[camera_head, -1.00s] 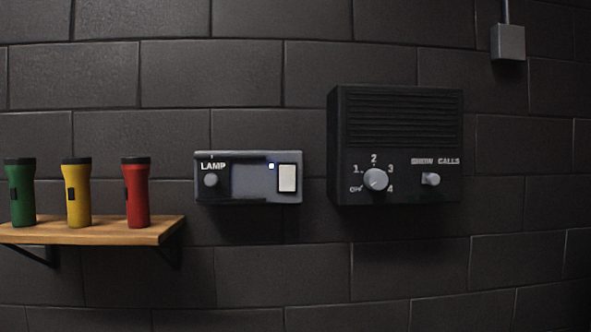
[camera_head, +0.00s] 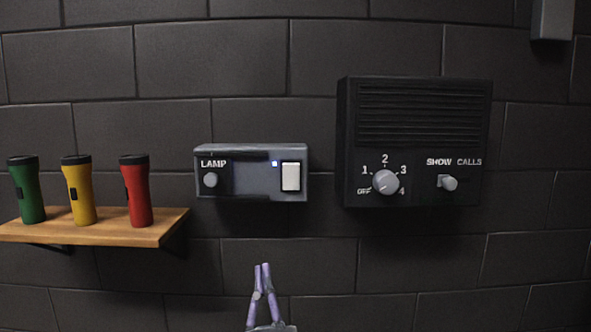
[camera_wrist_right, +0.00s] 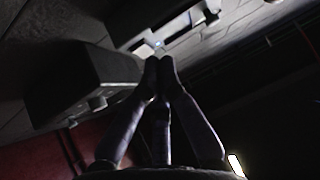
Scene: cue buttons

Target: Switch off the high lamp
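A grey box marked LAMP (camera_head: 235,178) is fixed to the wall in the middle of the head view. It has a round grey knob (camera_head: 210,180) at its left, a small lit blue-white light (camera_head: 275,163) and a white rocker switch (camera_head: 291,176) at its right. My right gripper (camera_head: 262,267) is below the box, fingers pointing up, apart from it in the picture. In the right wrist view its fingertips (camera_wrist_right: 160,66) meet with nothing seen between them. No lamp shade or bulb shows. My left gripper is not in view.
A black speaker panel (camera_head: 415,140) with a numbered dial (camera_head: 386,182) and a SHOW CALLS knob (camera_head: 448,183) hangs to the right. A wooden shelf (camera_head: 120,234) at the left holds green, yellow and red torches. The wall below the LAMP box is bare.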

